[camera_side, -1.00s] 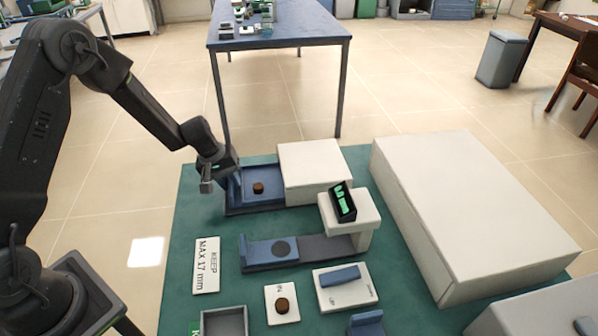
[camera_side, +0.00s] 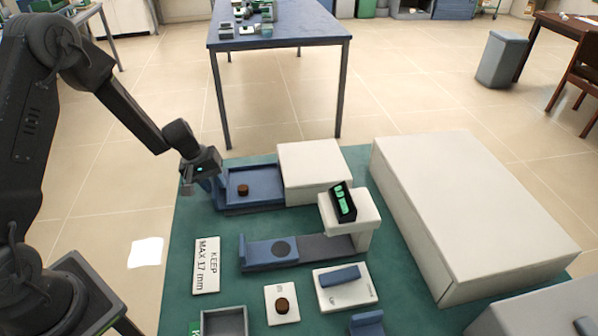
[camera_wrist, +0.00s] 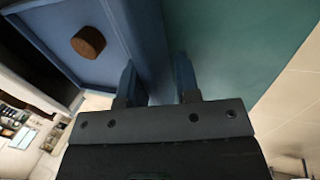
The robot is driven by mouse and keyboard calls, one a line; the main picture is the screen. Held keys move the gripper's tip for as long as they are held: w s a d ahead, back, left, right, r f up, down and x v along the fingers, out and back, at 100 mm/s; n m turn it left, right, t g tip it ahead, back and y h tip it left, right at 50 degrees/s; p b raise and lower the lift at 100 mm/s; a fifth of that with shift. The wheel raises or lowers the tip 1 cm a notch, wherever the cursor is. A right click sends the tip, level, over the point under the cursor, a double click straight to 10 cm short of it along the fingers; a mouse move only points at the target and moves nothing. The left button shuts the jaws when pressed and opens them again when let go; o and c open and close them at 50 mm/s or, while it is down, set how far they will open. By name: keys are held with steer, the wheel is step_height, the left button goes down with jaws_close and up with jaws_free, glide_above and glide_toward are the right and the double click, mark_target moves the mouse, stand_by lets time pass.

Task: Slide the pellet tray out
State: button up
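The blue pellet tray (camera_side: 262,184) sticks out to the left from the white furnace housing (camera_side: 313,165), with a brown round pellet (camera_side: 243,190) lying on it. My gripper (camera_side: 203,185) is at the tray's left end, away from the housing. In the wrist view, the fingers (camera_wrist: 157,80) stand on either side of the tray's blue end wall, and the pellet (camera_wrist: 89,41) lies on the tray floor to the left. The gripper appears shut on that wall; the exact finger contact is hard to see.
In front stands a gauge-like unit with a green display (camera_side: 344,201) and a blue slide (camera_side: 268,252). A second pellet (camera_side: 282,305) lies on a white plate, near a grey open box (camera_side: 225,322). A large white box (camera_side: 470,215) fills the right. A sign (camera_side: 207,265) lies at left.

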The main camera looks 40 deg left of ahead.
steer(key=shift+s+d, duration=0.1)
steer(key=shift+s, duration=0.1)
steer(key=shift+w+r, duration=0.2)
steer(key=shift+r, duration=3.35)
steer(key=shift+r, duration=0.2)
steer(key=s+d+r+m+t+y, duration=0.1)
steer(key=s+d+r+m, duration=0.2)
steer(key=s+d+r, duration=0.35)
steer(key=s+d+r+m+t, duration=0.1)
steer(key=s+d+r+m, duration=0.3)
steer(key=s+r, duration=0.6)
steer(key=s+r+m+t+y, duration=0.1)
steer(key=s+r+m, duration=0.1)
steer(key=s+r, duration=0.2)
steer(key=shift+s+d, duration=0.25)
steer(key=shift+s, duration=1)
